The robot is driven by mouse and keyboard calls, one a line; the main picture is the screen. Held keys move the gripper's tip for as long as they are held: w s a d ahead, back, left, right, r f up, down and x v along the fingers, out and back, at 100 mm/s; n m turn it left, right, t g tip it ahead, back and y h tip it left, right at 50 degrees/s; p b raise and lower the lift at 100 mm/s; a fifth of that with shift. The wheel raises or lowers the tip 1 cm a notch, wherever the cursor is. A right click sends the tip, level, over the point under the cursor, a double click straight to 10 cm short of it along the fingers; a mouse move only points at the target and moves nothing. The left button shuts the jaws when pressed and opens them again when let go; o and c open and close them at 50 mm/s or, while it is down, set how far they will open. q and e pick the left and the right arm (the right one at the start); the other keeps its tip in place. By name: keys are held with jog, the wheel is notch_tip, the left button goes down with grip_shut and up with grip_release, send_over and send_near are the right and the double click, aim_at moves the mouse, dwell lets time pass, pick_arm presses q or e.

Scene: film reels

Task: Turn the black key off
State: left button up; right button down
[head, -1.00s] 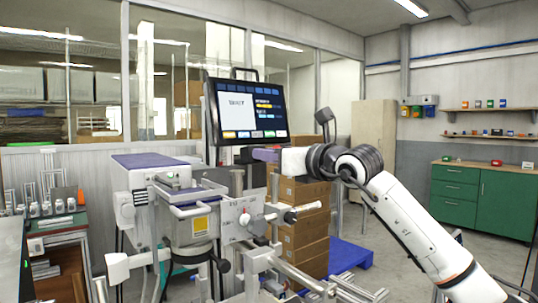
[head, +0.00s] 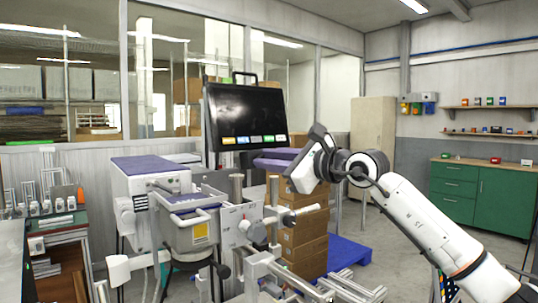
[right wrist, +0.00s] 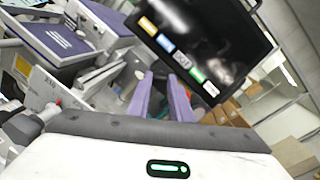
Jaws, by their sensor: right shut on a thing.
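My right gripper (head: 264,162) is just below the right part of the screen, with its purple fingers pointing left and its wrist tilted. In the right wrist view, the two purple fingers (right wrist: 161,82) reach toward the machine, close below the dark screen (right wrist: 190,45). My left gripper is not in view.
The machine (head: 150,178) with its purple top, knobs and rails fills the space left of and below my gripper. Cardboard boxes (head: 304,235) stand behind it. A green cabinet (head: 480,198) is at the far right. The floor between is mostly clear.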

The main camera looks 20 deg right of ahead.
jog(key=n, duration=0.1)
jog(key=n+p, duration=0.1)
jog(key=n, duration=0.2)
jog(key=shift+d+r+g+p, duration=0.1)
jog(key=shift+r+g+p, duration=0.2)
jog(key=shift+g+p, duration=0.1)
jog(key=n+p, duration=0.1)
jog(key=n, duration=0.2)
jog(key=shift+w+g+y, duration=0.1)
jog(key=shift+g+y, duration=0.2)
jog(key=shift+n+g+p, duration=0.5)
jog(key=shift+n+p, duration=0.1)
jog(key=shift+n, duration=1.8)
jog(key=c, duration=1.9)
grip_release()
jog(key=shift+o, duration=0.2)
